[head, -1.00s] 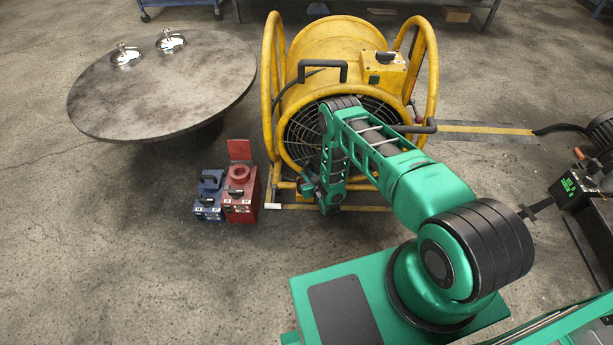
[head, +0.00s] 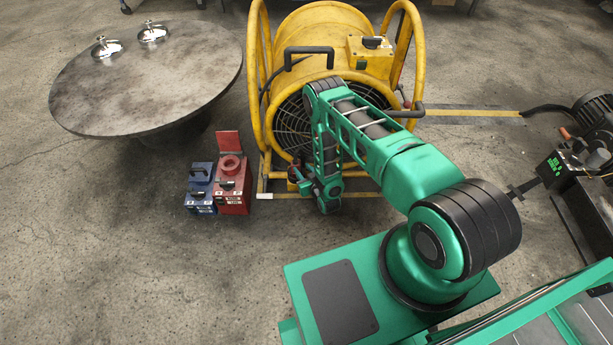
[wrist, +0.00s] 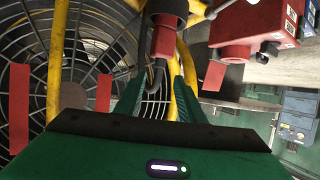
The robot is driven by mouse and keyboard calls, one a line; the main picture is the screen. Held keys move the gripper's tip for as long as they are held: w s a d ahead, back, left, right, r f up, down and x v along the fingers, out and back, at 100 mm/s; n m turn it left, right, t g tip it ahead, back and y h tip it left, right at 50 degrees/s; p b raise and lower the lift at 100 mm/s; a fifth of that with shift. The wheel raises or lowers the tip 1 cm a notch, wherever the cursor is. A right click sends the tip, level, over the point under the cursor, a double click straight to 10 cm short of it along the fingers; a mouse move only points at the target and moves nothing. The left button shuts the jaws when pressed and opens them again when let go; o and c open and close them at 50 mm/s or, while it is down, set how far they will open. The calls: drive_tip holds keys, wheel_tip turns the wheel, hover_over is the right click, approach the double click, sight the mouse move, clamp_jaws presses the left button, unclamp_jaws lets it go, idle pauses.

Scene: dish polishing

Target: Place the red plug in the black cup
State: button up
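In the wrist view, the two green fingers of my gripper (wrist: 160,78) stand apart, with background visible between them. A red piece (wrist: 162,38) with a dark stem and a smaller red tip hangs between and beyond the fingertips; it looks like the red plug. A black cup-like part (wrist: 167,7) sits directly above it at the top edge; I cannot tell whether this is the black cup. In the head view, my gripper (head: 299,178) is low in front of the yellow fan, small and partly hidden by its own wrist.
A yellow caged fan (head: 330,50) stands close behind my arm. A red box (head: 233,190) and a blue box (head: 200,190) stand on the floor to its left. A round table (head: 150,95) with two shiny metal pieces is farther left. Floor at front left is clear.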

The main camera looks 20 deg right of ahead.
drive_tip(key=v, duration=0.5)
drive_tip(key=w+d+r+g+h, duration=0.1)
drive_tip(key=w+d+r+g, duration=0.1)
drive_tip(key=w+d+r, duration=0.45)
drive_tip(key=w+d+r+g+h, duration=0.1)
drive_tip(key=w+r, duration=0.2)
drive_tip(key=r, duration=0.6)
drive_tip(key=s+d+r+m+g+h, duration=0.1)
drive_tip(key=s+d+r+g, duration=0.3)
drive_tip(key=r, duration=0.6)
drive_tip(key=s+d+r+m, duration=0.1)
drive_tip(key=d+r, duration=0.4)
drive_tip(key=r, duration=0.5)
drive_tip(key=s+d+r+m+g, duration=0.2)
drive_tip(key=s+d+r, duration=0.2)
drive_tip(key=s+r, duration=0.6)
drive_tip(key=s+a+r+m+g, duration=0.1)
drive_tip(key=s+r, duration=0.3)
drive_tip(key=s, duration=0.7)
drive_tip(key=s+a+r+m+g+y, duration=0.1)
drive_tip(key=s+r, duration=0.3)
drive_tip(key=s, duration=0.7)
drive_tip(key=s+a+r+m+g+y, duration=0.1)
drive_tip(key=s+r, duration=0.4)
drive_tip(key=s, duration=0.6)
drive_tip(key=shift+a+g, duration=0.7)
drive_tip(key=shift+a, duration=0.15)
drive_tip(key=shift+w+r, duration=0.1)
drive_tip(key=shift+r, duration=0.05)
